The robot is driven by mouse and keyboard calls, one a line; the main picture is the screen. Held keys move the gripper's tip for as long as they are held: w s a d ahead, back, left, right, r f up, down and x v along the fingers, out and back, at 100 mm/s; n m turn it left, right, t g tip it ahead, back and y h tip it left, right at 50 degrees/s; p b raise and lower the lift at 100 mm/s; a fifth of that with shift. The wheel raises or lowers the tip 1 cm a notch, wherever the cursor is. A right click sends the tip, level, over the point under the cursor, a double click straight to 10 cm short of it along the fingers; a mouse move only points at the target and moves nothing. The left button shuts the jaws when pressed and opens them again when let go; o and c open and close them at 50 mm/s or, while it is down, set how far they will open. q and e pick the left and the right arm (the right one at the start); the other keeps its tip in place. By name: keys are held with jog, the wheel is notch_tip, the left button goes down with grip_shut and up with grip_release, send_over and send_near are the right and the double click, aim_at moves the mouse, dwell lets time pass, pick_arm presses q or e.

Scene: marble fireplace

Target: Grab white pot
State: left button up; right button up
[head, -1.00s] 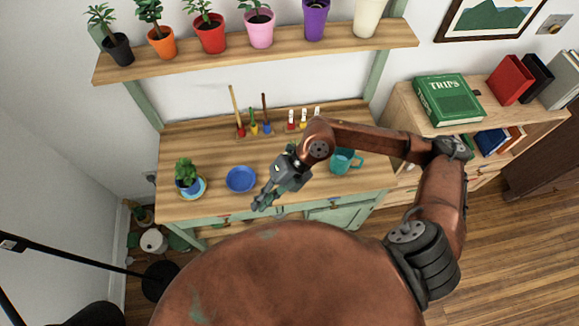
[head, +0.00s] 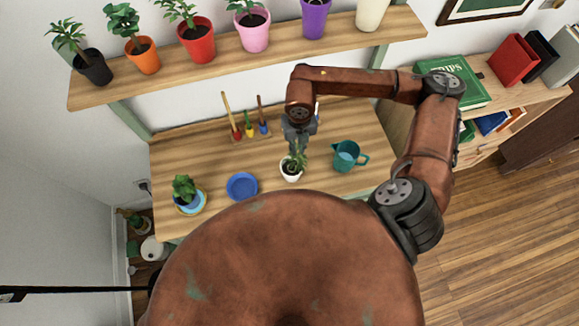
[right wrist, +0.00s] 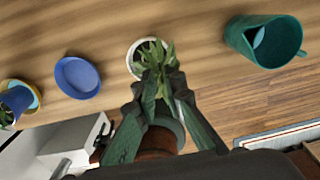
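The white pot (head: 291,173) stands upright on the wooden table and holds a small green plant (head: 297,157). In the right wrist view the white pot (right wrist: 134,58) shows as a rim beyond my fingertips, with leaves (right wrist: 156,68) covering much of it. My right gripper (head: 294,150) is above the pot at the plant. In the right wrist view my right gripper (right wrist: 159,84) has its two fingers apart, with leaves between and over the tips. I cannot tell whether the fingers touch the plant. My left gripper is not in view.
A blue plate (head: 242,186) lies left of the pot and a teal watering can (head: 346,156) stands right of it. A potted plant (head: 185,190) is farther left. Small tools (head: 249,129) stand behind. A shelf (head: 210,71) with several colored pots is above.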

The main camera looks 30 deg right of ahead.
aim_at(298, 157)
jog(key=f, duration=0.6)
jog(key=shift+s+p, duration=0.35)
jog(key=shift+p, duration=0.05)
notch_tip(298, 157, down, 3)
jog(key=shift+r, duration=0.15)
jog(key=shift+f, duration=0.25)
jog(key=shift+c, duration=0.6)
grip_shut()
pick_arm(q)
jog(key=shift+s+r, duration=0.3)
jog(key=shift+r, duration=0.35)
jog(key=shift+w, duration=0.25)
